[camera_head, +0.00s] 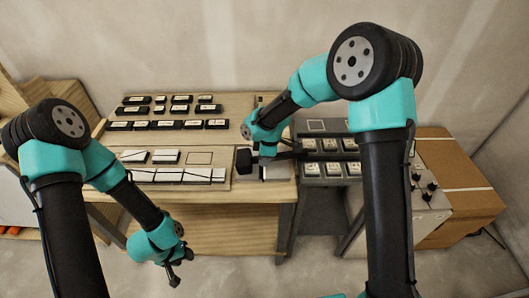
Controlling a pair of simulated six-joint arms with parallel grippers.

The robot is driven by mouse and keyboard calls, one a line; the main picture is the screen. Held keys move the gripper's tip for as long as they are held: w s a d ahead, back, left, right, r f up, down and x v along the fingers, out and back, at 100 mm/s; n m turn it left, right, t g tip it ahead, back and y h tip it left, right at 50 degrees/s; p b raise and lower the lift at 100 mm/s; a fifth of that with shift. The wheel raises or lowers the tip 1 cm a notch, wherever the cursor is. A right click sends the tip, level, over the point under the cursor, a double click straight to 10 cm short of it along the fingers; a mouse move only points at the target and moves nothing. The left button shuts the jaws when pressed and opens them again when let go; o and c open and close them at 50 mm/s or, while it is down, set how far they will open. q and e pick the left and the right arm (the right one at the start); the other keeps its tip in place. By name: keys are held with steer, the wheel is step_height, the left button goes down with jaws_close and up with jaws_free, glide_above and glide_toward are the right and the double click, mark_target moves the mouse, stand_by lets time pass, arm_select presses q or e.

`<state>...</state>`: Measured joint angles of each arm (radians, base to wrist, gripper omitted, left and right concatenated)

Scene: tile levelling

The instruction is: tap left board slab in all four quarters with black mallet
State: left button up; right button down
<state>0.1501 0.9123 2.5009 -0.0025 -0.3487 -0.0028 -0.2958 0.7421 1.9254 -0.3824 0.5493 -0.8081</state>
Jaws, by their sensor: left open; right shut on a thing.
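My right gripper (268,149) is shut on the black mallet, above the right end of the wooden table. The mallet's black head (244,160) points left, with its dark handle running to the right. It hangs over or near the right edge of the left board (112,167); I cannot tell whether it touches anything. White slabs (165,157) lie on that board in two rows, with an empty outlined square (198,158) in the back row. A pale slab (277,172) lies right of the mallet head. My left gripper (175,272) is open and empty, low in front of the table.
Several black-based blocks (165,125) stand in rows on the raised back board. A grey rack (325,183) with white tiles stands right of the table, then a grey box with black knobs (425,200) and a cardboard box (455,165). Floor in front is clear.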

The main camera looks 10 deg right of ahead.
steer(key=shift+f, duration=1.75)
steer(key=shift+r, duration=0.1)
steer(key=shift+r, duration=2.3)
steer(key=shift+f, duration=0.1)
step_height(320, 180, down, 5)
steer(key=shift+r, duration=2.65)
